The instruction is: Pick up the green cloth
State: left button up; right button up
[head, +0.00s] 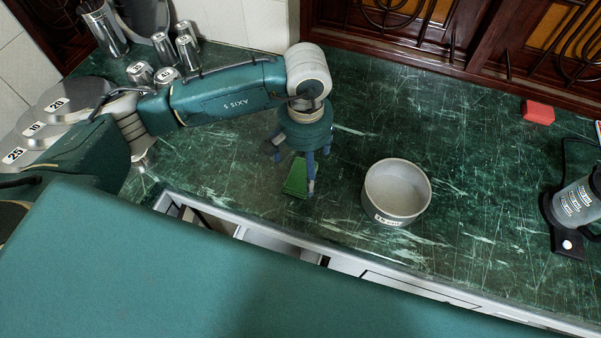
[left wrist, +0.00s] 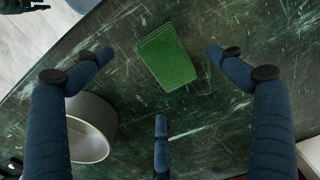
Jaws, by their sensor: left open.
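The green cloth (head: 295,178) lies flat on the dark green marble counter, near its front edge. In the left wrist view the cloth (left wrist: 166,57) is a bright green rectangle between my spread fingers. My left gripper (head: 302,165) points down just above the cloth in the head view and hides part of it. In the left wrist view my left gripper (left wrist: 158,85) is open and empty, with its fingers apart from the cloth.
A white round pot (head: 397,190) stands right of my left gripper. A red block (head: 538,112) and a kettle (head: 575,200) are farther right. Metal cups (head: 187,50) stand at the back left. The counter behind the pot is clear.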

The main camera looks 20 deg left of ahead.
aim_at(306, 176)
pick_arm(q)
jog(key=f, duration=0.1)
jog(key=f+p, duration=0.1)
jog(key=f, duration=0.1)
jog(key=f+p, duration=0.1)
jog(key=shift+w+d+f, duration=0.1)
jog(key=shift+w+f, duration=0.15)
jog(key=shift+w, duration=0.05)
jog(key=shift+f, duration=0.3)
jog(key=shift+c, duration=0.7)
jog(key=c, duration=1.1)
pick_arm(e)
jog(key=w+r, duration=0.1)
jog(key=r, duration=0.1)
jog(key=shift+w+d+r, duration=0.15)
jog(key=shift+w+r, duration=0.15)
jog(key=shift+w, duration=0.1)
